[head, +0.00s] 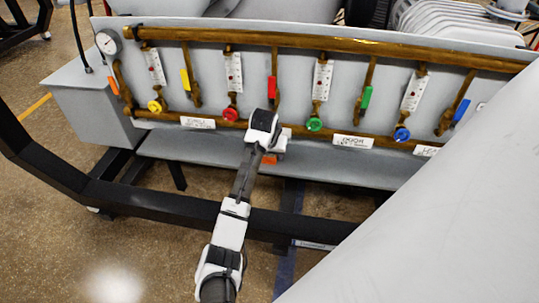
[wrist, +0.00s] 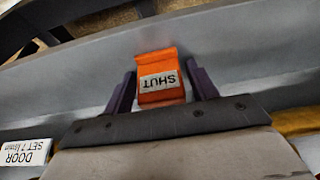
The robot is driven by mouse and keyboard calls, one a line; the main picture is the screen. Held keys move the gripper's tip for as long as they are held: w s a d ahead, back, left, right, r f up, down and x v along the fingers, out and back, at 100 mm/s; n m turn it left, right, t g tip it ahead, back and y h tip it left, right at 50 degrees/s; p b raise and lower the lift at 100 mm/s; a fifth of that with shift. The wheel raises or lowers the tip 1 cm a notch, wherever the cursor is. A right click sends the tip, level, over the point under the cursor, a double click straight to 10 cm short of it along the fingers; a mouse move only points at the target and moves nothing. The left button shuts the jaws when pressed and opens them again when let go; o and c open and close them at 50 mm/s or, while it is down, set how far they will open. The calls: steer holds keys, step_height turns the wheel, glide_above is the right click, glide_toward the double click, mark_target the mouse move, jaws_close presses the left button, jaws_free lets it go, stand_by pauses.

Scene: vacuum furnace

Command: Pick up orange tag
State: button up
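The orange tag (wrist: 155,62) carries a white label reading SHUT, upside down in the wrist view. It lies between the two dark fingers of my gripper (wrist: 163,74), with a narrow gap on each side. My gripper is open. Its fingers do not visibly press on the tag. In the head view, a small orange part of the tag (head: 269,159) shows below my gripper (head: 276,146) over the grey ledge. The rest of it is hidden by my wrist.
A grey panel (head: 145,81) behind carries brass pipes (head: 330,44), flow gauges and coloured valves. A white DOOR label (head: 353,142) is right of my wrist. The grey ledge (head: 340,171) runs below the panel. A black frame rail (head: 150,207) crosses in front.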

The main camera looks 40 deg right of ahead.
steer(key=c, duration=0.7)
steer(key=shift+r, duration=0.15)
steer(key=shift+s+a+r+b, duration=0.1)
steer(key=shift+a+r+b, duration=0.05)
steer(key=shift+b, duration=0.15)
step_height(320, 180, up, 6)
steer(key=shift+b, duration=0.5)
steer(key=s+a+p, duration=0.2)
steer(key=s+a, duration=0.2)
steer(key=a, duration=0.1)
steer(key=s+a+p, duration=0.2)
steer(key=s+a, duration=0.2)
steer(key=a, duration=0.1)
steer(key=s+a+p, duration=0.2)
steer(key=s+a, duration=0.2)
steer(key=a, duration=0.1)
steer(key=shift+s+r, duration=0.25)
steer(key=shift+s, duration=0.1)
